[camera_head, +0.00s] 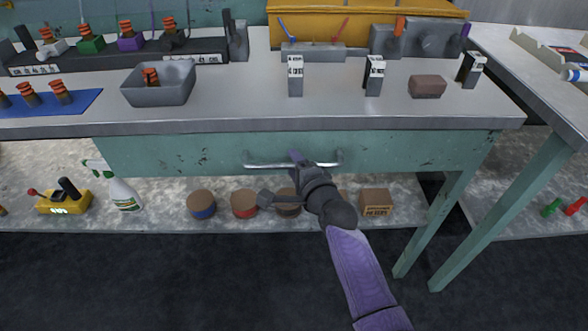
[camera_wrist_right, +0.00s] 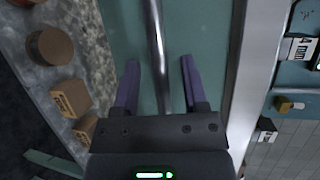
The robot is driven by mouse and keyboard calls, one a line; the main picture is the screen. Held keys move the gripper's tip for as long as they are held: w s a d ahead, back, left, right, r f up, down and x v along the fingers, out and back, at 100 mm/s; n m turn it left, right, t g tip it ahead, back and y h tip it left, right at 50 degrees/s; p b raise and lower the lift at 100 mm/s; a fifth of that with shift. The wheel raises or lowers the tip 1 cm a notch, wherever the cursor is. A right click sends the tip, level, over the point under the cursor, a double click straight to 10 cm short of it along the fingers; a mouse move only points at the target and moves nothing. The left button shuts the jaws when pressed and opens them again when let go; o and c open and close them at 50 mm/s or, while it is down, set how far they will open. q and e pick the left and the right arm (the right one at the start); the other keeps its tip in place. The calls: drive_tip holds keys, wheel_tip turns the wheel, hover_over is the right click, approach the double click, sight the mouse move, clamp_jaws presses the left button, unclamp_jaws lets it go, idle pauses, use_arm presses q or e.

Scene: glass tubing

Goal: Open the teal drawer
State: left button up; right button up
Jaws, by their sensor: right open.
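The teal drawer (camera_head: 400,150) sits under the grey worktop, and its front looks flush with the bench frame. A long silver bar handle (camera_head: 262,165) runs across its front. My right gripper (camera_head: 294,157) is at the middle of the handle. In the right wrist view, my right gripper (camera_wrist_right: 160,85) is open, with purple fingers on either side of the handle bar (camera_wrist_right: 158,50). The bar passes between the fingers, and I see a gap on both sides. The teal drawer front (camera_wrist_right: 205,30) lies behind it. My left gripper is not in view.
On the grey worktop (camera_head: 220,118) stand a grey bin (camera_head: 160,84), white-labelled blocks (camera_head: 295,76) and a brown block (camera_head: 427,86). The lower shelf holds a spray bottle (camera_head: 124,194), several round tubs (camera_head: 201,204) and a small box (camera_head: 376,202). The dark floor in front is clear.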

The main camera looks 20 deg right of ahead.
drive_tip(key=shift+w, duration=0.15)
clamp_jaws()
idle(0.9)
idle(0.5)
